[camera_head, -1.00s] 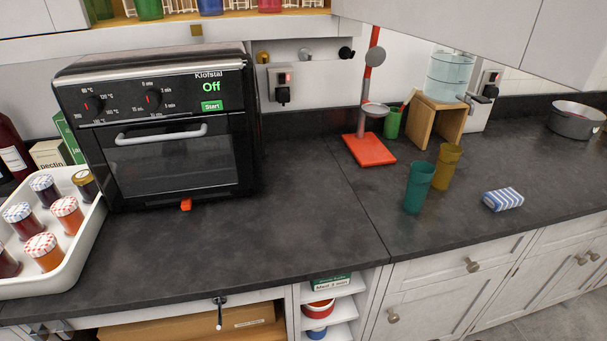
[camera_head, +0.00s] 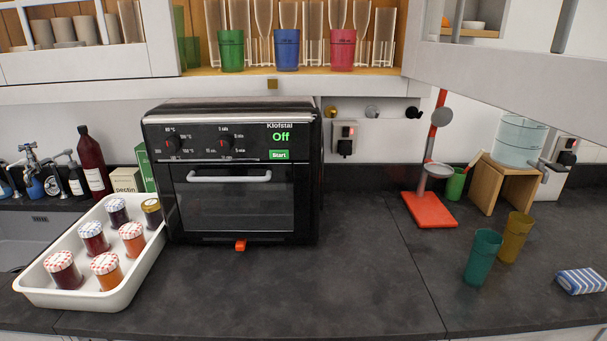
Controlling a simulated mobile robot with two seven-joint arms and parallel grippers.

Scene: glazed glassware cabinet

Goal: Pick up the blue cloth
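A folded blue cloth with white stripes (camera_head: 581,281) lies on the dark countertop at the far right of the head view. It is to the right of a teal cup (camera_head: 482,257) and a mustard-yellow cup (camera_head: 515,237), apart from both. Neither of my grippers shows in the view, so nothing is seen touching the cloth.
A black oven (camera_head: 236,178) stands on the counter. A white tray of jars (camera_head: 138,283) is left of it. A red stand (camera_head: 430,210) and a wooden stand (camera_head: 490,186) with a clear water container (camera_head: 517,140) are at the back right. The counter's middle front is clear.

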